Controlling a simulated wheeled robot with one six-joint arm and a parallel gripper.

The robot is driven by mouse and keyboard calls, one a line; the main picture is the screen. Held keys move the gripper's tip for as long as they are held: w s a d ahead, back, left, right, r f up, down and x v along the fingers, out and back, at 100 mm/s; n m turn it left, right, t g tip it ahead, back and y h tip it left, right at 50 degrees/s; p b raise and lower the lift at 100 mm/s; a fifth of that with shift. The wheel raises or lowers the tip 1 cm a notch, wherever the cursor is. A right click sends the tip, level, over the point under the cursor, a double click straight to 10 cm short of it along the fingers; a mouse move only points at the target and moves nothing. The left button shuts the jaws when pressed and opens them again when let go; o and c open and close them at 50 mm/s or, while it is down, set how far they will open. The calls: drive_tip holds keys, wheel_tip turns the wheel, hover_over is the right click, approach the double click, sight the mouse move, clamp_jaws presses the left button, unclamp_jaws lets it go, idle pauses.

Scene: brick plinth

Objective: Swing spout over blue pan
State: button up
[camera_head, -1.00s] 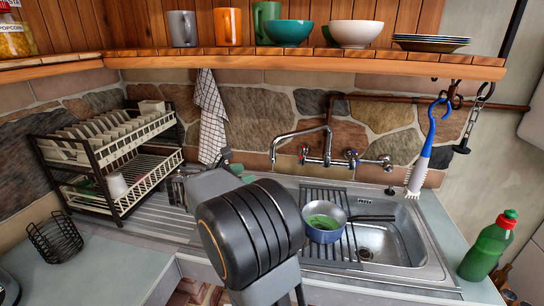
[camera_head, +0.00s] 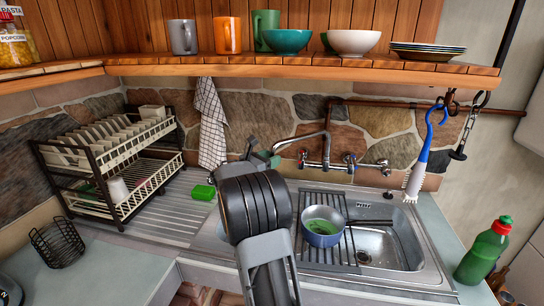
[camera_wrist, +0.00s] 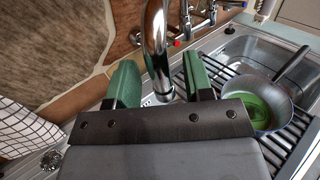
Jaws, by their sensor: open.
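The metal spout (camera_head: 302,137) reaches out from the wall tap, its curved end left of the blue pan (camera_head: 323,238). In the wrist view the spout (camera_wrist: 155,40) passes between the two green fingers of my gripper (camera_wrist: 160,85), with gaps showing on both sides. My gripper (camera_head: 263,156) is open around the spout's end, partly hidden by my wrist in the head view. The pan, green inside, sits on the ribbed rack over the sink, its dark handle pointing right. It also shows in the wrist view (camera_wrist: 277,93).
A green sponge (camera_head: 203,192) lies on the drainboard. A dish rack (camera_head: 110,165) stands at left, and a checked towel (camera_head: 211,125) hangs behind. A brush (camera_head: 421,155) hangs at right above the sink basin (camera_head: 385,242). A green bottle (camera_head: 483,252) stands at the right. A shelf with crockery runs overhead.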

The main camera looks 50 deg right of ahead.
drive_tip(key=shift+d, duration=0.65)
clamp_jaws()
